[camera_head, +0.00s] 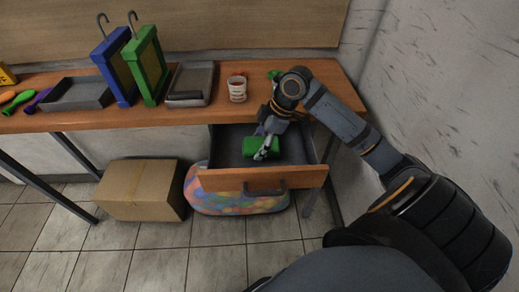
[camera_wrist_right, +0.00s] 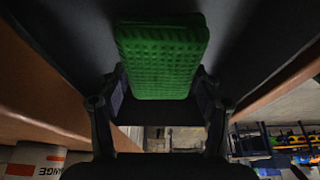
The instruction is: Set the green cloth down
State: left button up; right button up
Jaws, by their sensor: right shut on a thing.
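The green cloth (camera_head: 249,148) is a thick, block-like pad over the inside of the open drawer (camera_head: 225,180). My right gripper (camera_head: 266,150) reaches down into the drawer and is shut on the cloth. In the right wrist view the textured cloth (camera_wrist_right: 162,50) sits between the fingers of my right gripper (camera_wrist_right: 160,88). I cannot tell whether the cloth touches the drawer floor. My left gripper is not in view.
On the wooden table (camera_head: 190,117) stand a white cup (camera_head: 237,90), a grey tray (camera_head: 190,84), green (camera_head: 148,65) and blue (camera_head: 115,70) frames, and a dark tray (camera_head: 80,95). A cardboard box (camera_head: 140,190) and a colourful bag (camera_head: 235,202) lie below.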

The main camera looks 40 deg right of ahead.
aim_at(274, 143)
notch_tip(274, 143, down, 2)
jog(key=shift+s+f, duration=0.1)
jog(key=shift+f, duration=0.25)
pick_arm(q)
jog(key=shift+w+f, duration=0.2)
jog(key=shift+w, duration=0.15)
pick_arm(e)
jog(key=o, duration=0.8)
jog(key=p+v, duration=0.1)
jog(key=v, duration=0.6)
jog(key=shift+r+p, duration=0.1)
jog(key=shift+p, duration=0.3)
jog(key=p+v, duration=0.5)
jog(key=p, duration=0.4)
jog(key=shift+a+r, duration=0.1)
jog(key=shift+a, duration=0.05)
jog(key=shift+p, duration=0.5)
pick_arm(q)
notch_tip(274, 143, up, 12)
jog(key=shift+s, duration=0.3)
